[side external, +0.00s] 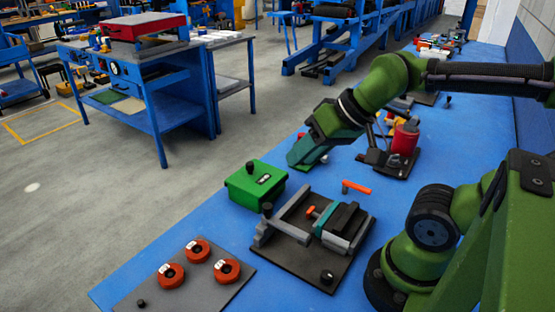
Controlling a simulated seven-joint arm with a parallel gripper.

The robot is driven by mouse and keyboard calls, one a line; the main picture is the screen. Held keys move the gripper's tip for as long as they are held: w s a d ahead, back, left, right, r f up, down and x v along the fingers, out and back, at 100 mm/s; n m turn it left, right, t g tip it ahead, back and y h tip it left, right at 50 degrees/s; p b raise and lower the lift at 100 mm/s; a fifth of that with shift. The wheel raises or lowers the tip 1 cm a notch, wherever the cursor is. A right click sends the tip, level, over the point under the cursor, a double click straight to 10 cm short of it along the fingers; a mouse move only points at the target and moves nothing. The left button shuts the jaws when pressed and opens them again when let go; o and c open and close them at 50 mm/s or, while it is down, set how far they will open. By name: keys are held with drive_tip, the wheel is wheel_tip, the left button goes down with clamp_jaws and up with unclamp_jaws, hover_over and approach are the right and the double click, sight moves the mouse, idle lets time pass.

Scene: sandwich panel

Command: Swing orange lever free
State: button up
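An orange lever (357,187) with a short grey end sticks up just behind a dark fixture plate (322,276) on the blue bench. What it is fixed to is hard to make out. A smaller orange-red piece (312,211) sits inside the grey clamp frame (287,229) on that plate, beside a teal and black block (343,222). My gripper (302,156) hangs above the bench, behind and left of the orange lever and apart from it. It points down and left. Its fingers are seen from the side, so whether they are open is unclear.
A green box (255,184) with a black knob stands left of the clamp. A grey plate (190,290) with three red round parts lies at the front left. A red cylinder (404,139) on a dark base stands behind right. Bare blue bench lies between.

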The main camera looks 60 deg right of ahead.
drive_tip(key=d+f, duration=0.1)
drive_tip(key=w+d+f+m+g, duration=0.1)
drive_tip(key=w+d+f+m, duration=0.1)
drive_tip(key=shift+d, duration=0.4)
clamp_jaws()
drive_tip(key=s+d+f+m+g+y, duration=0.1)
drive_tip(key=d+f+m+g, duration=0.3)
drive_tip(key=d+m, duration=0.5)
drive_tip(key=s+d+f+m+g, duration=0.1)
drive_tip(key=d+f+m, duration=0.4)
drive_tip(key=d+m, duration=0.45)
drive_tip(key=s+d+m, duration=0.3)
drive_tip(key=d+m, duration=0.3)
drive_tip(key=m, duration=0.8)
drive_tip(key=s+d+m+g+y, duration=0.1)
drive_tip(key=s+d+m, duration=0.2)
drive_tip(key=d+m, duration=0.4)
drive_tip(key=shift+d+r+m, duration=0.2)
drive_tip(key=shift+r+m, duration=0.2)
drive_tip(key=shift+m, duration=3.75)
